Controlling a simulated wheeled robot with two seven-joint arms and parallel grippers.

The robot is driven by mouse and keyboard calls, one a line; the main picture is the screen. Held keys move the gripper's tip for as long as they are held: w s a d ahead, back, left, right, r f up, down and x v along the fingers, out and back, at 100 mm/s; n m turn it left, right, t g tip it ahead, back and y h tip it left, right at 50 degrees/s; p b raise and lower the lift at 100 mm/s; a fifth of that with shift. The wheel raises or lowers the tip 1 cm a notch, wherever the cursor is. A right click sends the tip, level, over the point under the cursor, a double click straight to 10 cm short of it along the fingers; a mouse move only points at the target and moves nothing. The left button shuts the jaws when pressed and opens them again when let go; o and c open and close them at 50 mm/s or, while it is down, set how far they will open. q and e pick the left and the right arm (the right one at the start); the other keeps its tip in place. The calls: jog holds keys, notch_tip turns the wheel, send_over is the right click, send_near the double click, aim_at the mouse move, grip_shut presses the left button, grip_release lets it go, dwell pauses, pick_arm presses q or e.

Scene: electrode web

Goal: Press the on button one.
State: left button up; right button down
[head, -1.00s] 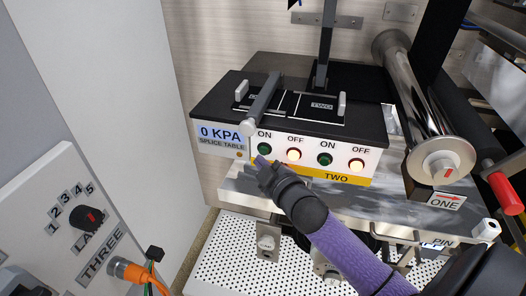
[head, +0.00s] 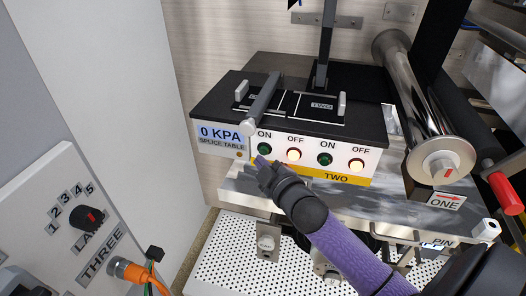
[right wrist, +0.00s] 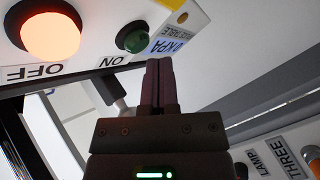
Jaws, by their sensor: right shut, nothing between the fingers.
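The splice table box (head: 215,143) has a white front with a "0 KPA" display. On its front are two pairs of ON and OFF buttons. The left green ON button (head: 264,149) is unlit; it also shows in the right wrist view (right wrist: 132,37). The OFF button (head: 293,155) beside it glows, and it shows large in the right wrist view (right wrist: 50,32). My right gripper (head: 259,162) is shut and empty, its tips just below the left ON button. In the right wrist view its fingers (right wrist: 158,66) appear apart from the button. My left gripper is not in view.
A second green ON button (head: 325,160) and a lit OFF button (head: 357,165) sit to the right above the yellow "TWO" label (head: 338,177). A metal roller (head: 420,110) stands right of the box. A lamp panel (head: 60,225) is at lower left.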

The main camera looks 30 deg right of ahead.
jog(key=shift+d, duration=0.1)
jog(key=shift+w+d, duration=0.25)
jog(key=shift+w+d, duration=0.35)
jog(key=shift+d, duration=0.05)
dwell(0.8)
dwell(0.4)
jog(key=shift+s+a+p, duration=0.5)
jog(key=shift+s+a, duration=0.1)
jog(key=shift+a, duration=0.15)
jog(key=s+a+p, duration=0.1)
jog(key=s+a, duration=0.2)
jog(key=shift+s+a+p, duration=0.15)
jog(key=shift+a+p, duration=0.25)
